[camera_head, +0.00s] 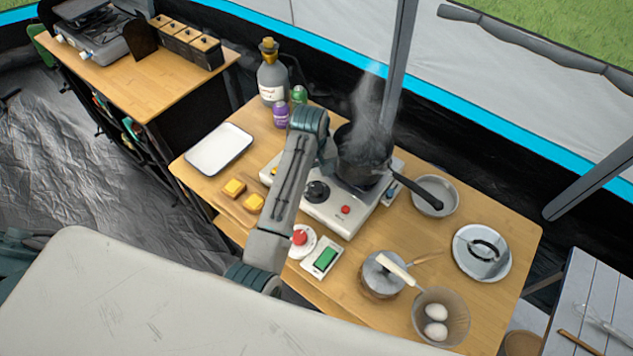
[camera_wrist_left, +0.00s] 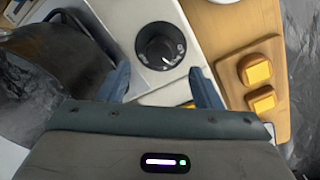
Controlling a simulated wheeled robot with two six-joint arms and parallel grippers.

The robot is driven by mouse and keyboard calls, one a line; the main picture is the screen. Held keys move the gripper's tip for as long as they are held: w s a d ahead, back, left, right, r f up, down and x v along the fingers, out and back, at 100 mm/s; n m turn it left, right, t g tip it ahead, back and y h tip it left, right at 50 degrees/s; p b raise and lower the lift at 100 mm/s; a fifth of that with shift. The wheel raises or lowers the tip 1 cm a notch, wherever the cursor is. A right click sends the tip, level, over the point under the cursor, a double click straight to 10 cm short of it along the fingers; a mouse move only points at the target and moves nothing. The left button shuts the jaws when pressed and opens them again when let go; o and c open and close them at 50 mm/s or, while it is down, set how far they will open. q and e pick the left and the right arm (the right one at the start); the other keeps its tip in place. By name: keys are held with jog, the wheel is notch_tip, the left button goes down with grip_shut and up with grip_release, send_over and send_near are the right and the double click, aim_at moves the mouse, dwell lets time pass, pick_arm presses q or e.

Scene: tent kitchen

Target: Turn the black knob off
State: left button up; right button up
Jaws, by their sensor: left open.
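The black knob (camera_head: 317,191) is on the front of a white portable stove (camera_head: 338,216), just right of my left arm. In the left wrist view the round knob (camera_wrist_left: 160,46) with white markings lies ahead of the fingertips. My left gripper (camera_wrist_left: 165,85) is open and empty, its fingers apart, with the knob beyond the gap between them and no contact visible. In the head view my left gripper (camera_head: 328,158) is partly hidden by its own arm, close to the pot. A dark steaming pot (camera_head: 362,160) sits on the stove. My right gripper is not seen.
A red button (camera_head: 345,210) is on the stove front.

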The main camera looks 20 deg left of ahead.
aim_at(316, 187)
pick_arm(q)
notch_tip(316, 187, down, 6)
jog(key=shift+w+d+f+p, duration=0.1)
jog(key=shift+p, duration=0.6)
jog(key=shift+c, duration=0.5)
jog(key=c, duration=0.9)
